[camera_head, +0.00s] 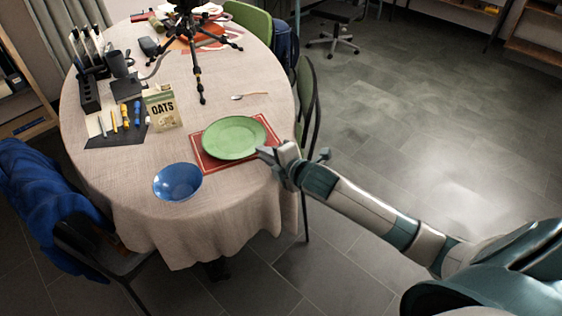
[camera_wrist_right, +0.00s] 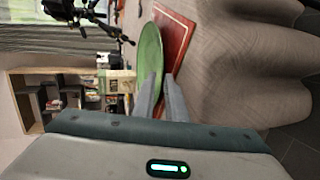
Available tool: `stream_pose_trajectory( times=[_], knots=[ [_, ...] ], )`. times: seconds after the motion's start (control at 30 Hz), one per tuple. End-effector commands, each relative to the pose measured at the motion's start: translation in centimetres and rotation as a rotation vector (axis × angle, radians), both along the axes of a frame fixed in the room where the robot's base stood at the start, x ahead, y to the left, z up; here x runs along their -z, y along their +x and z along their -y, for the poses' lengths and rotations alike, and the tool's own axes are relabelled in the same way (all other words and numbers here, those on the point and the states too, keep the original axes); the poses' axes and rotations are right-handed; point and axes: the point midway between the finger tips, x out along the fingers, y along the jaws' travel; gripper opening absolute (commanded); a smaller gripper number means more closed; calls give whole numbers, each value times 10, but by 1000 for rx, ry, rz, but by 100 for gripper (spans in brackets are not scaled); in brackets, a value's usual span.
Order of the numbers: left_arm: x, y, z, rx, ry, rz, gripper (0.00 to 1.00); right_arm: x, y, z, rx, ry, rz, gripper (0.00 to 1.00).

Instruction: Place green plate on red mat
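The green plate (camera_head: 234,137) is over the red mat (camera_head: 212,168), face up, and covers most of its middle. The mat's edges and corners show around it. My right gripper (camera_head: 266,155) is at the plate's right edge in the head view. In the right wrist view the two fingers (camera_wrist_right: 161,82) stand a little apart, with the near rim of the plate (camera_wrist_right: 151,55) at or between their tips and the mat (camera_wrist_right: 176,35) to the right. Whether the fingers touch the rim is unclear. My left gripper is not in view.
A blue bowl (camera_head: 178,182) stands near the table's front edge, left of the mat. An oats packet (camera_head: 163,107), a spoon (camera_head: 250,95) and a black tripod (camera_head: 195,60) stand or lie farther back. A chair (camera_head: 309,105) is close to the table's right side.

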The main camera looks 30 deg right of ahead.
Motion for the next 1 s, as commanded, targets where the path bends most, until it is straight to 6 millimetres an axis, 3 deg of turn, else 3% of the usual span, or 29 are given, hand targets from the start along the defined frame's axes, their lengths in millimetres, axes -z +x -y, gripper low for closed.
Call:
stream_pose_trajectory(
  times=[0.3, 0.5, 1.0],
  knots=[
    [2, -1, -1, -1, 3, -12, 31, -20, -53, 10, -2, -1, 0, 11],
    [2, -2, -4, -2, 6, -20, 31, -30, -77, 15, 0, 0, 0, 11],
    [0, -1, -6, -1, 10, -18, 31, -35, -86, 17, 1, 1, 0, 11]
  ],
)
